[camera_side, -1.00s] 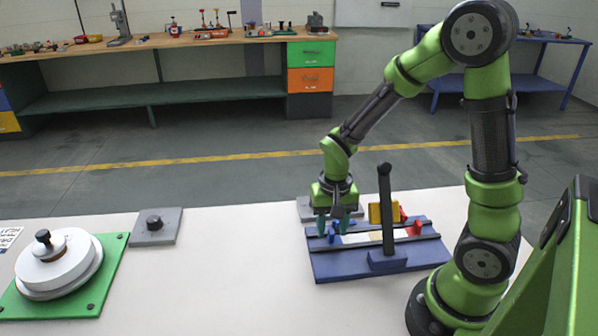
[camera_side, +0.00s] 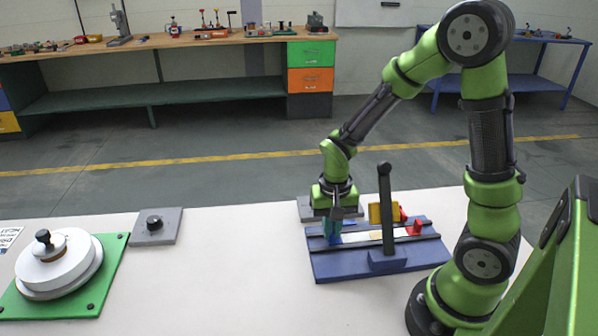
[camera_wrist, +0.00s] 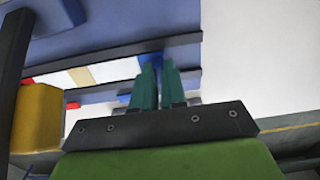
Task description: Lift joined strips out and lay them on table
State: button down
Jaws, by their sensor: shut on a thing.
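My gripper (camera_side: 331,226) has its teal fingers shut on a small blue block (camera_side: 335,238) at the left end of the blue fixture (camera_side: 335,267). In the wrist view the fingers (camera_wrist: 157,82) are close together, with blue showing beside and behind them; the grip itself is mostly hidden. White and cream strips (camera_side: 357,238) lie in the channel between two dark rails. They also show in the wrist view (camera_wrist: 80,76). A red block (camera_side: 415,229) sits at the channel's right end. I cannot tell where the strips join.
A dark upright lever (camera_side: 386,205) stands in front of the channel, with a yellow block (camera_side: 376,213) behind it. A grey plate lies behind the fixture. The white table (camera_side: 220,265) is clear left of the fixture, up to the green base with white discs (camera_side: 65,262).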

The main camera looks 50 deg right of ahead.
jog(key=shift+r, duration=2.25)
jog(key=shift+w+d, duration=0.1)
jog(key=w+d, duration=0.6)
jog(key=shift+r, duration=0.2)
jog(key=shift+w+d, duration=0.1)
dwell(0.4)
